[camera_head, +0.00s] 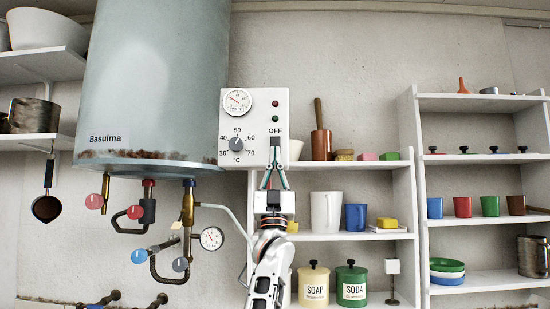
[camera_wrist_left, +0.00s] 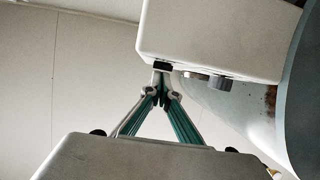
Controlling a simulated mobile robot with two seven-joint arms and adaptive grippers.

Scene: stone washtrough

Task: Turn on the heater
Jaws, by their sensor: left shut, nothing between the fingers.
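The heater is a large grey-blue cylindrical tank (camera_head: 155,75) marked "Basulma". Its white control box (camera_head: 246,113) hangs to its right, with a gauge, a temperature knob (camera_head: 236,144), a red lamp, a green lamp and the word "OFF". The box also shows in the left wrist view (camera_wrist_left: 215,35). My left gripper (camera_head: 275,155) is shut and empty, pointing up just under "OFF" and covering that part of the box. In the left wrist view its fingertips (camera_wrist_left: 162,72) are at a small black switch (camera_wrist_left: 162,65); I cannot tell whether they touch. My right gripper is out of view.
Pipes and valves with red and blue handles (camera_head: 138,256) hang below the tank, with a round gauge (camera_head: 212,238). Shelves with cups, tins and soap (camera_head: 345,237) stand close behind and right of my left arm. Another shelf unit (camera_head: 485,220) is further right.

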